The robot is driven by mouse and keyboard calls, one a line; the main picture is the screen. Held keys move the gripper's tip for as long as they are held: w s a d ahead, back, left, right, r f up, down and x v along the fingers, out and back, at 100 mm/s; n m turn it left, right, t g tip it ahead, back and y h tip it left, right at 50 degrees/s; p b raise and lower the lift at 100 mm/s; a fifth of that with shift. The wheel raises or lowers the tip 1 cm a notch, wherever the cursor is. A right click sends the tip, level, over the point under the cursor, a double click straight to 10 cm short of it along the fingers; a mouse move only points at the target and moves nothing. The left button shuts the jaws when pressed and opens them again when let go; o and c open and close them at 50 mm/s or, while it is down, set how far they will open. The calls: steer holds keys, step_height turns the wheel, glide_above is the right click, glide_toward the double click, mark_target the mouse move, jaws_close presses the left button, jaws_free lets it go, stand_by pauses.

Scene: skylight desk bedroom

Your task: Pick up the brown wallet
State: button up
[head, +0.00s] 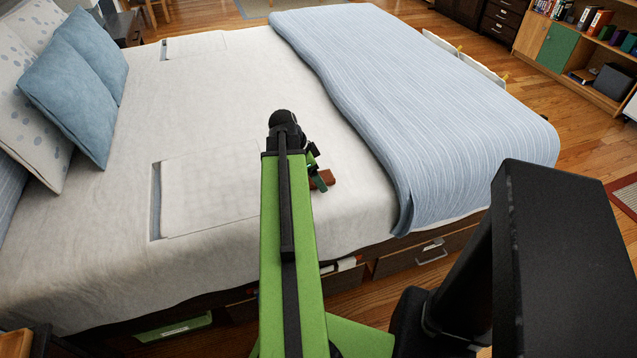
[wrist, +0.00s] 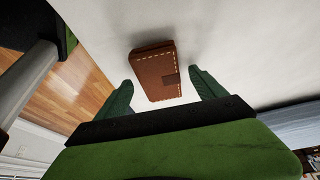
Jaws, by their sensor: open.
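The brown wallet (wrist: 157,72) has pale stitching along its edges and a small darker clasp tab. It lies on the white bed sheet near the bed's front edge. In the head view the wallet (head: 324,179) is partly hidden by my arm and gripper. My gripper (wrist: 162,90) has two green fingers, open, one on each side of the wallet's near end in the wrist view, with gaps between them and the wallet. In the head view my gripper (head: 316,176) is small and close beside the wallet.
The bed (head: 340,215) has a blue striped blanket (head: 440,120) to the right of the wallet. Blue and dotted pillows (head: 75,90) lie at the left. A flat white panel (head: 205,190) lies left of my arm. Drawers (head: 430,250) sit under the bed edge. The sheet around the wallet is clear.

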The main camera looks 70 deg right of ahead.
steer(key=shift+f, duration=0.15)
steer(key=shift+c, duration=0.4)
steer(key=c, duration=1.4)
